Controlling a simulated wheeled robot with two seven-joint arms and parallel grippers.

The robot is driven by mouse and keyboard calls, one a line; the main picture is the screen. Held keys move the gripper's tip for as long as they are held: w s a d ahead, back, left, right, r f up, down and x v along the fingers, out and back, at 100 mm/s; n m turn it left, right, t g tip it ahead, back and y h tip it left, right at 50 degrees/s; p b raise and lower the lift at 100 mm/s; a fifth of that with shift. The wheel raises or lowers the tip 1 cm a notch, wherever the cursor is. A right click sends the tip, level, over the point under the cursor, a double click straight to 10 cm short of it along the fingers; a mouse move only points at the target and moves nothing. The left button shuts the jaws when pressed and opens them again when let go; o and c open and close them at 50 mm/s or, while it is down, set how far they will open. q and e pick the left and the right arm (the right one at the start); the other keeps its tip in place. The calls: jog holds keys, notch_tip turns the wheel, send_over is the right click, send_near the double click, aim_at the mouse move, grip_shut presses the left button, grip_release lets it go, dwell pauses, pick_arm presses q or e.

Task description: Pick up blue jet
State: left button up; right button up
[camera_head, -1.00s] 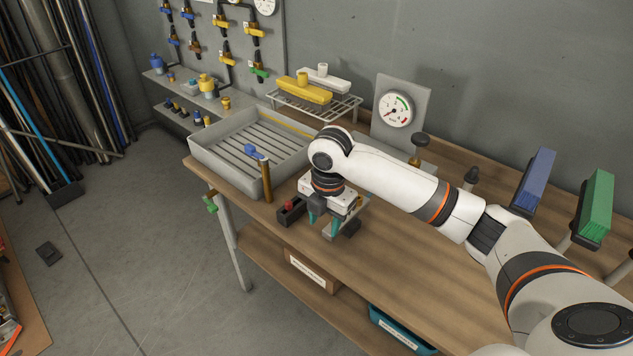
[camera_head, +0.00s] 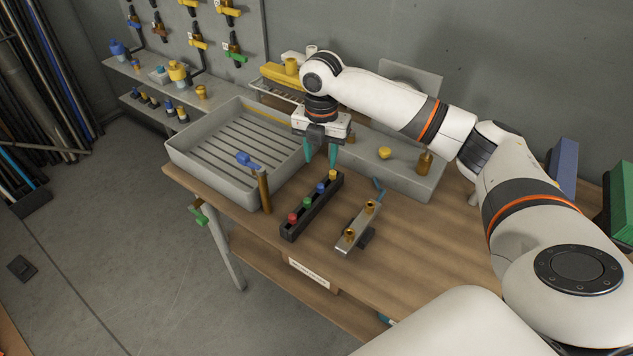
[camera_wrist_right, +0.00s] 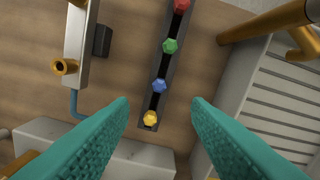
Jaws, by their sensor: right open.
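The blue jet (camera_head: 320,188) sits in a slot of a narrow black rack (camera_head: 299,226) on the workbench, between a green jet (camera_head: 307,202) and a yellow jet (camera_head: 333,174). A red jet (camera_head: 292,217) is at the rack's near end. In the right wrist view the blue jet (camera_wrist_right: 159,86) lies just ahead of the gap between my fingers, near the yellow jet (camera_wrist_right: 150,118). My right gripper (camera_head: 321,158) is open and empty, above and behind the yellow end of the rack. My left gripper is not in view.
A grey slatted tray (camera_head: 190,161) lies left of the rack, with a brown post and blue-handled valve (camera_head: 264,188) at its near corner. A metal bar with brass fittings (camera_head: 346,238) is right of the rack. A grey block (camera_head: 400,176) stands behind.

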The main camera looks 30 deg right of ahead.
aim_at(321, 185)
jog(key=f, duration=0.3)
jog(key=shift+s+f, duration=0.1)
jog(key=shift+s, duration=0.1)
notch_tip(321, 185, down, 5)
jog(key=shift+r+p, duration=0.1)
jog(key=shift+p, duration=0.85)
jog(key=shift+w+f, duration=0.1)
jog(key=shift+f, duration=0.25)
jog(key=shift+c, duration=0.7)
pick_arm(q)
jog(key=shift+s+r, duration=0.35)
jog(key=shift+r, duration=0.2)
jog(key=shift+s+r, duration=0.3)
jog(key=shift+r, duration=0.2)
pick_arm(e)
grip_shut()
